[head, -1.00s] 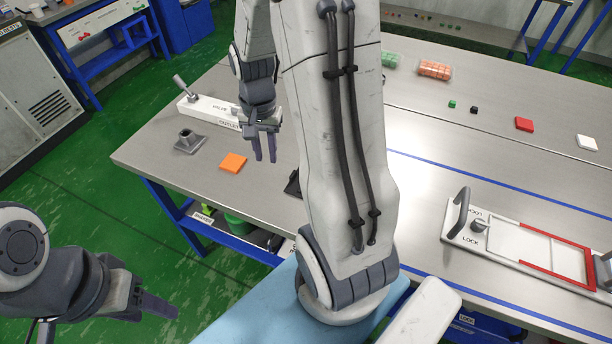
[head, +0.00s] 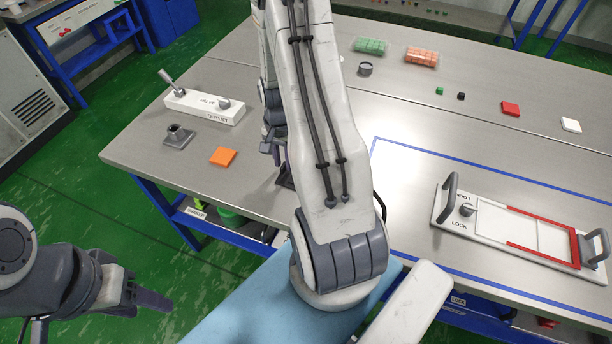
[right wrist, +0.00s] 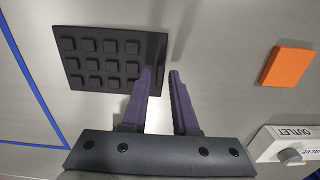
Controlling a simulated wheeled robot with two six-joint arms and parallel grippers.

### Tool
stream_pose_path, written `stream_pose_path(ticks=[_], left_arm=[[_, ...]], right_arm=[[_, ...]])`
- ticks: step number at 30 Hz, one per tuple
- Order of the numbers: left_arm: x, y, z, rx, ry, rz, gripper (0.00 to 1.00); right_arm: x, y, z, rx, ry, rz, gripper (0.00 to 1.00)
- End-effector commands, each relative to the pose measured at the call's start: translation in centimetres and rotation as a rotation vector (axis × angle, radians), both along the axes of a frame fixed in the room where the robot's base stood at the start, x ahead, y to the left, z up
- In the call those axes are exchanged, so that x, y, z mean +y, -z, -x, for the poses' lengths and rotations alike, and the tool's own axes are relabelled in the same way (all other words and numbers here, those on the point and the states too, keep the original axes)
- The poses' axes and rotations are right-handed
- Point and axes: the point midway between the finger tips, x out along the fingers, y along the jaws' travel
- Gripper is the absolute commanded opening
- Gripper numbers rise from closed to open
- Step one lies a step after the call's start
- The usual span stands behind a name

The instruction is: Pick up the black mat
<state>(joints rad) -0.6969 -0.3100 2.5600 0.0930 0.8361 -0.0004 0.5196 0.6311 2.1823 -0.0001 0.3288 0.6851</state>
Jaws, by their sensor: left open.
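The black mat (right wrist: 105,60) is a dark rectangle with rows of raised square bumps, lying on the grey metal table in the right wrist view. In the head view only a dark sliver of the mat (head: 285,179) shows beside my right arm, which hides the rest. My right gripper (right wrist: 162,73) has a narrow gap between its fingertips. One fingertip overlaps the mat's edge and the other is just outside it; I cannot tell if they touch it. My left gripper (head: 150,299) is open and empty, low at the left over the green floor.
An orange square (head: 223,156), a grey flanged part (head: 178,138) and the white valve block (head: 205,106) are left of the mat. A white plate with a red frame (head: 510,230) lies at the right. Small blocks and two clear boxes are farther back.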

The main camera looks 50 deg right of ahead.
Motion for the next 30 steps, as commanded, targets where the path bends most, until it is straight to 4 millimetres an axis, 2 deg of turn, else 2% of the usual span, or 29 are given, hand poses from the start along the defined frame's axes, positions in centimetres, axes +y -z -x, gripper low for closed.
stream_pose_path(ticks=[3,10,12,30], left_arm=[[0.00,-0.07,0.01,0.000,0.000,0.000,0.54],[0.00,-0.05,0.00,0.000,0.000,0.000,0.54],[0.00,-0.05,0.00,0.000,0.000,0.000,0.54],[0.00,-0.05,0.00,0.000,0.000,0.000,0.54]], right_arm=[[0.02,0.97,0.02,0.000,0.000,-0.001,0.28],[-0.01,1.07,-0.01,-0.001,0.000,0.001,0.28],[-0.01,1.06,0.00,-0.001,0.000,0.001,0.01],[-0.01,1.03,0.01,-0.001,0.001,0.001,0.00]])
